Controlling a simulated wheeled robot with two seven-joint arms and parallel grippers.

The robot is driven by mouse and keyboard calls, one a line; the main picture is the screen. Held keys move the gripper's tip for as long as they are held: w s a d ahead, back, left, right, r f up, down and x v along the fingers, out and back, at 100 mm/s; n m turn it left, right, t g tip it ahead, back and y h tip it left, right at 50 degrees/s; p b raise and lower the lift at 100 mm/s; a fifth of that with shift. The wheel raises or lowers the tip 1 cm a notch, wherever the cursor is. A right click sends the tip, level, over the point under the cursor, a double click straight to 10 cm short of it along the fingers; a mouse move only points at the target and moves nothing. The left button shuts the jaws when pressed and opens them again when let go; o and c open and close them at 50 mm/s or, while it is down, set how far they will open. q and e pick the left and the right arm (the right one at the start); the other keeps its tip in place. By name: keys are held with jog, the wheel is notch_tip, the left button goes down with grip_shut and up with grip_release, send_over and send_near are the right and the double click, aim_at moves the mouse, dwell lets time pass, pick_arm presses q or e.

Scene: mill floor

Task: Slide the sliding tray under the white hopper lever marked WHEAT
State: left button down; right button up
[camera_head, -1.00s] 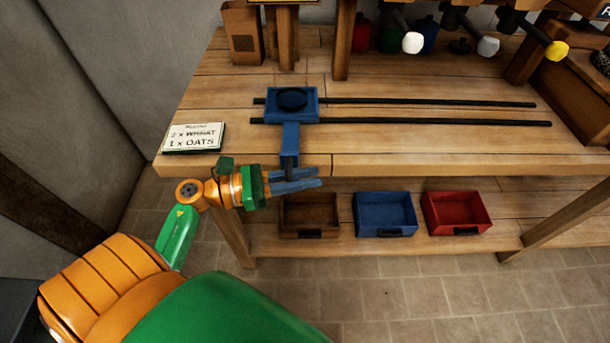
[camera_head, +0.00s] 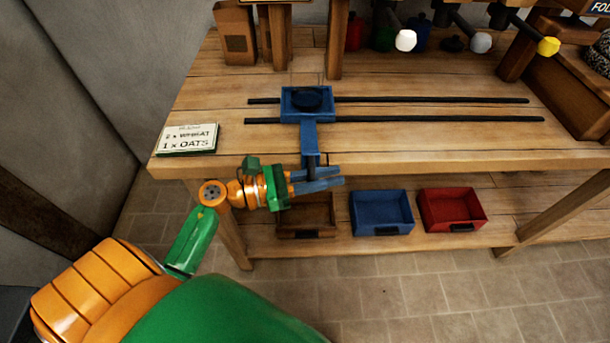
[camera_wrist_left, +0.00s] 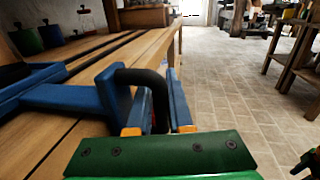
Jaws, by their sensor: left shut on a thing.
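The blue sliding tray (camera_head: 318,117) sits on two dark rails near their left end, with a dark round bowl (camera_head: 306,99) on it. Its blue arm reaches to the bench's front edge and ends in a dark handle (camera_wrist_left: 158,88). My left gripper (camera_head: 330,178) is shut on that handle, in front of the bench edge; the wrist view shows the blue fingers on both sides of it. A white-knobbed lever (camera_head: 406,40) hangs above the bench, right of the tray. Further right hang a pale grey knob (camera_head: 481,42) and a yellow knob (camera_head: 548,46). No WHEAT mark is readable on them. My right gripper is not in view.
The rails (camera_head: 440,119) run clear to the right of the tray. A recipe card (camera_head: 187,138) reads 2 x WHEAT, 1 x OATS. Brown (camera_head: 306,233), blue (camera_head: 382,227) and red (camera_head: 451,223) bins stand on the shelf below. A wooden post (camera_head: 334,50) stands behind the tray.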

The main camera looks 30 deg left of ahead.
pick_arm(q)
jog(key=s+d+x, duration=0.2)
jog(key=x, duration=1.1)
jog(key=shift+w+d, duration=0.25)
jog(key=c, duration=1.1)
grip_release()
jog(key=shift+a, duration=0.1)
jog(key=b+v, duration=0.2)
jog(key=v, duration=0.5)
jog(key=shift+s, duration=0.1)
